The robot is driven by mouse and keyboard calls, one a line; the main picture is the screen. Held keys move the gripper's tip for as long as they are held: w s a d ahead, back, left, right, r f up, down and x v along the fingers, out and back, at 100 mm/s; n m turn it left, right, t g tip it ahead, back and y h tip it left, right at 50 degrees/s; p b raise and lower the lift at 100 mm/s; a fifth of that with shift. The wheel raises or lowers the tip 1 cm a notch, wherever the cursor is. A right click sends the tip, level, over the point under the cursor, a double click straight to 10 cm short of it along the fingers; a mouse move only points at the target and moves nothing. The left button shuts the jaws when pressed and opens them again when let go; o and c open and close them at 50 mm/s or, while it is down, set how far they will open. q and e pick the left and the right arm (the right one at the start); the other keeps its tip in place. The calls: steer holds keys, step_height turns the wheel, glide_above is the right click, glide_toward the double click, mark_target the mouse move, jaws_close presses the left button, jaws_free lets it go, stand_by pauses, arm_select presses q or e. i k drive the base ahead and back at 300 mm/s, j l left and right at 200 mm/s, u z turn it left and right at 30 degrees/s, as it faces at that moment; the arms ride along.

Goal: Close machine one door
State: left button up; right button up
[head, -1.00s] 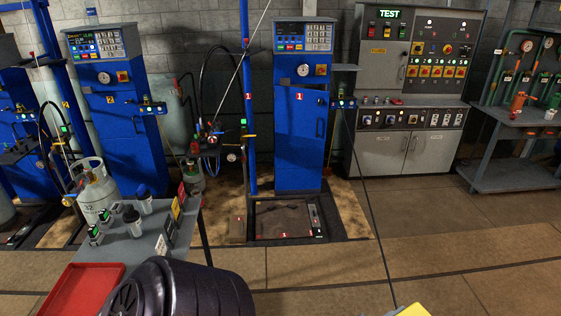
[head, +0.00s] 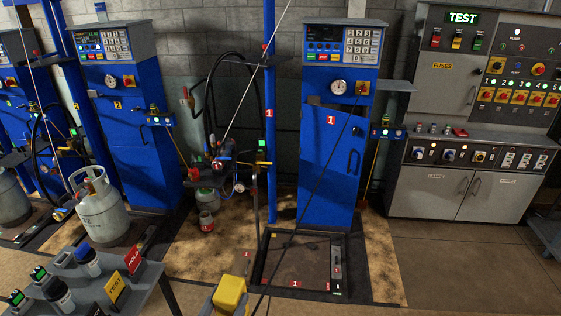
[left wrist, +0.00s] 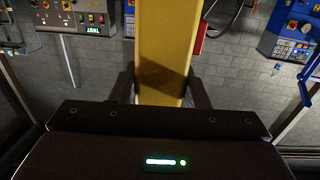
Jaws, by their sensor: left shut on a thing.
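Machine one is the blue cabinet (head: 340,90) marked with red 1 labels, right of centre in the head view. Its blue door (head: 325,155) has a handle on the right side. A dark gap shows along the door's top edge, so it looks slightly ajar; how far is hard to tell. My left gripper (left wrist: 162,92) is shut on a yellow block (left wrist: 163,45). The block also shows at the bottom of the head view (head: 231,292), in front of the machine and well short of the door. My right gripper is not in view.
A grey side table (head: 130,290) with bottles and signs stands at the lower left. A floor platform (head: 300,262) lies before machine one. A grey test cabinet (head: 440,195) stands to its right, and a grey gas cylinder (head: 100,212) to the left. Floor at lower right is clear.

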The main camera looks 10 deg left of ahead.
mark_target(321, 127)
steer(key=i+l+u, duration=0.1)
steer(key=i+u, duration=0.2)
steer(key=i, duration=1.6)
steer(key=i+j+z, duration=0.15)
steer(key=i, duration=0.7)
